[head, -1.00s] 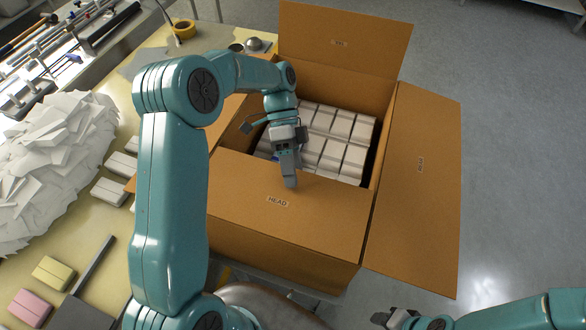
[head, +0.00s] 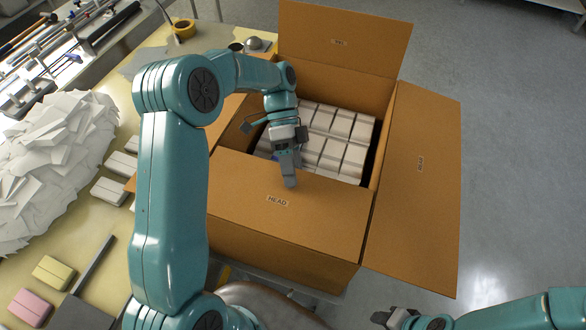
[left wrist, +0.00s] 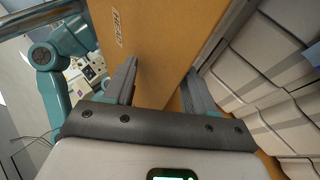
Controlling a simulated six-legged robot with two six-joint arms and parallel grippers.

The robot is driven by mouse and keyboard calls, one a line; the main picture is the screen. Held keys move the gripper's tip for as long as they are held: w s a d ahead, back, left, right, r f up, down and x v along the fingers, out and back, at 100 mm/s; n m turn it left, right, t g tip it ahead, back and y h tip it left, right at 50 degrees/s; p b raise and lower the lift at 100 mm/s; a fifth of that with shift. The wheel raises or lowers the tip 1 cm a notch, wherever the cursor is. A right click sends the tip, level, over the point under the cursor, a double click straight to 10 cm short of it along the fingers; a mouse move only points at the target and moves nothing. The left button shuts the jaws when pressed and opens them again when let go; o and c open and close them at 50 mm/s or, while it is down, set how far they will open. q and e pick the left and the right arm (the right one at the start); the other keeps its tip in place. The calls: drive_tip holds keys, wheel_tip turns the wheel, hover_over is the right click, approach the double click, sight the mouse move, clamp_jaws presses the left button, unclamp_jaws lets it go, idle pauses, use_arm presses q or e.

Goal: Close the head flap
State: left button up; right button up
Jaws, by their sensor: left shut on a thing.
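The brown carton (head: 285,255) stands open, with white packs (head: 330,135) in rows inside. Its head flap (head: 325,215), labelled HEAD, is on the near side and slopes outward from the opening. My left gripper (head: 289,182) reaches over the carton from the left and is shut on the flap's upper edge. In the left wrist view the flap (left wrist: 155,30) runs between the two fingers (left wrist: 160,72), with packs to the right. My right gripper (head: 388,317) is low in the head view, apart from the carton; its jaw state is unclear.
The far flap (head: 345,38) stands up and the right flap (head: 418,185) hangs outward. The table on the left holds a white paper pile (head: 55,165), a yellow pack (head: 54,273), a pink pack (head: 30,305) and a tape roll (head: 184,28). Floor on the right is clear.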

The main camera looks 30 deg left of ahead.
use_arm(q)
drive_tip(key=shift+s+f, duration=0.3)
drive_tip(key=shift+f, duration=0.6)
drive_tip(key=shift+w+a+r, duration=0.2)
drive_tip(key=shift+w+r, duration=0.05)
drive_tip(key=shift+r, duration=0.1)
drive_tip(key=r+p+v, duration=0.1)
drive_tip(key=p+v, duration=0.2)
drive_tip(key=v, duration=0.9)
drive_tip(key=shift+d, duration=0.3)
